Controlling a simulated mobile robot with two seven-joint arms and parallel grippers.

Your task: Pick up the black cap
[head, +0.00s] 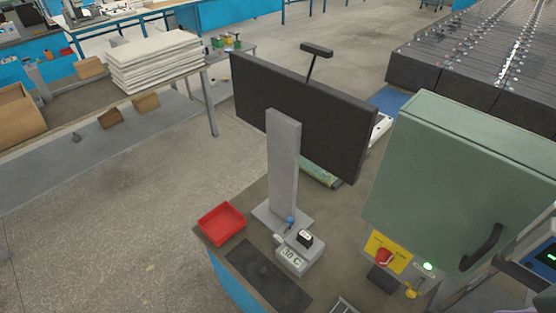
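A small black piece with a light mark, which looks like the black cap (305,237), sits on top of a pale grey box (294,262) labelled "30 C". The box stands on the near workbench, just in front of the grey monitor stand (284,160). A small blue part (290,221) shows beside the black piece, at the foot of the stand. Neither of my grippers is in view.
A red tray (222,223) lies left of the stand, and a dark mat (268,276) lies in front. A large black monitor (320,115) rises behind. A green cabinet (465,170) and a red emergency button (384,256) stand to the right.

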